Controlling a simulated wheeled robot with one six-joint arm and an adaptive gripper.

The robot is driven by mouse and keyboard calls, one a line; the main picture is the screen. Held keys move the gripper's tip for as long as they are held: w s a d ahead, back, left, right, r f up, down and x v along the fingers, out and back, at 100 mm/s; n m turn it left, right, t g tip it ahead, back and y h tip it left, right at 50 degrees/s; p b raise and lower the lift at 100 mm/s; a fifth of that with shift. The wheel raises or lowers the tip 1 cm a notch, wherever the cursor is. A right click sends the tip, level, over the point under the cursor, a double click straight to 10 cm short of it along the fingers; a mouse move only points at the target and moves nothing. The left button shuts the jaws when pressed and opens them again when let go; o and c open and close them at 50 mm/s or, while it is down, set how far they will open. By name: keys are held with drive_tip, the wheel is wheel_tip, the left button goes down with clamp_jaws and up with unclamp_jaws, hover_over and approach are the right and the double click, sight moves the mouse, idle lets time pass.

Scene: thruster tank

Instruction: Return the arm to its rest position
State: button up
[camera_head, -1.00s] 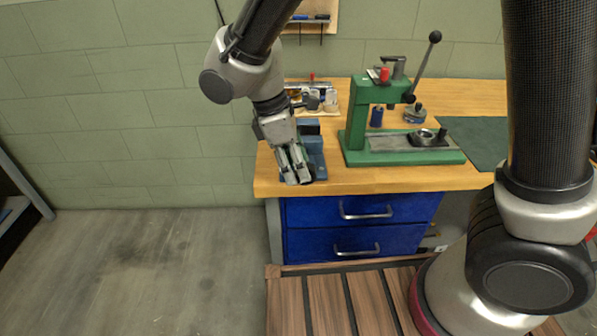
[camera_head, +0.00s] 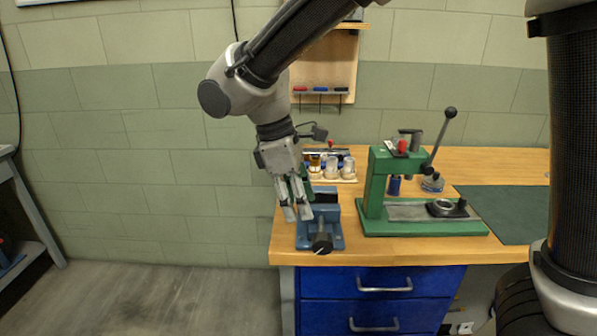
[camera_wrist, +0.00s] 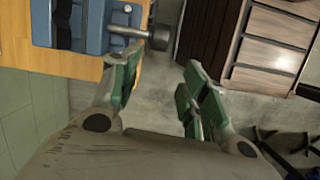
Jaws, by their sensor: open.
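My gripper (camera_head: 297,213) is open in the head view, its fingers pointing down above the left front part of the workbench. My arm reaches in from the top of the head view.
The wooden workbench (camera_head: 375,258) has blue drawers (camera_head: 365,283). A green press (camera_head: 385,190) with a lever stands right of the vise. A rack of small jars (camera_head: 330,167) is behind, and a dark green mat (camera_head: 505,212) lies right. Floor left of the bench is clear.

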drive_tip(key=s+d+r+m+t+y, duration=0.1)
drive_tip(key=d+m, duration=0.4)
drive_tip(key=d, duration=0.7)
drive_tip(key=s+d+r+m+t+y, duration=0.1)
drive_tip(key=s+d+r+m, duration=0.3)
drive_tip(key=d, duration=0.8)
drive_tip(key=s+d+r+m+t+y, duration=0.1)
drive_tip(key=s+d+r+m+t, duration=0.1)
drive_tip(key=d+m, duration=0.5)
drive_tip(key=s+d+r, duration=0.1)
drive_tip(key=s+d, duration=0.1)
drive_tip(key=d, duration=0.2)
drive_tip(key=shift+s+d+m+t, duration=0.15)
drive_tip(key=shift+d+m+t, duration=0.15)
drive_tip(key=shift+d, duration=0.1)
